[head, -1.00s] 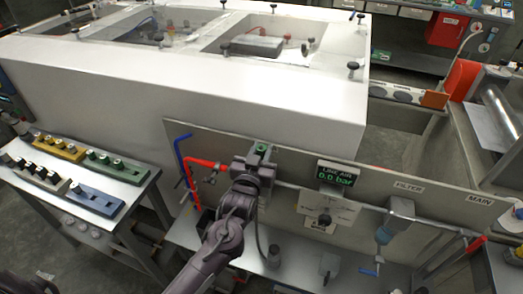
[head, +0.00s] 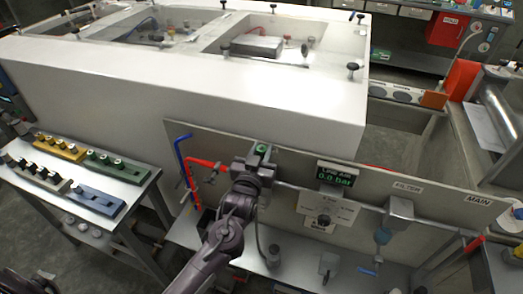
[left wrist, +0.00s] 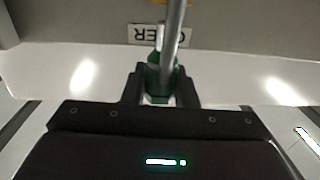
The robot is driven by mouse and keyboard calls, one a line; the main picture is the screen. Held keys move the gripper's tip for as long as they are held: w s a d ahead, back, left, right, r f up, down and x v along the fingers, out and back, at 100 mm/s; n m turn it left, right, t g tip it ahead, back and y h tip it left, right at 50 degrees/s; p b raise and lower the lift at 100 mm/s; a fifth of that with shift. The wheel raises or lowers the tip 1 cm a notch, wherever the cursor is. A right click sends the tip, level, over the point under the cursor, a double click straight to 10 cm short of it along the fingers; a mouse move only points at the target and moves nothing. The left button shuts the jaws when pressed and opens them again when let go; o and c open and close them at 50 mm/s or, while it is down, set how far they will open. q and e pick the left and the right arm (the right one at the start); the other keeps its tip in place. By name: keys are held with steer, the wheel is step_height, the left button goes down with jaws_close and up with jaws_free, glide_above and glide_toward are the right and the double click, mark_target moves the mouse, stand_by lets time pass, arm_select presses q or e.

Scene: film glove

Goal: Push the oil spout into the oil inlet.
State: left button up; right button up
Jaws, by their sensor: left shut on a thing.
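My left gripper (head: 257,168) is at the oiler part of the panel (head: 290,165), near the red pipe. In the left wrist view, the gripper (left wrist: 160,90) is shut on a green piece (left wrist: 153,78), which looks like the oil bottle with the spout. The green piece also shows above the jaws in the head view (head: 262,149). My right gripper is not in view.
A red pipe (head: 203,163) and a blue pipe (head: 182,155) stand left of my gripper. A "LINE AIR" display (head: 338,174) reads 0.0 bar on the right. A filter unit (head: 399,208) hangs further right. A side table (head: 130,190) holds coloured blocks.

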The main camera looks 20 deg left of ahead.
arm_select(q)
steer(key=shift+f+b, duration=1.05)
steer(key=shift+f, duration=0.7)
steer(key=o, duration=1)
steer(key=shift+o, duration=0.2)
steer(key=s+b, duration=0.2)
steer(key=s, duration=0.5)
steer(key=shift+s, duration=0.4)
steer(key=shift+d, duration=0.1)
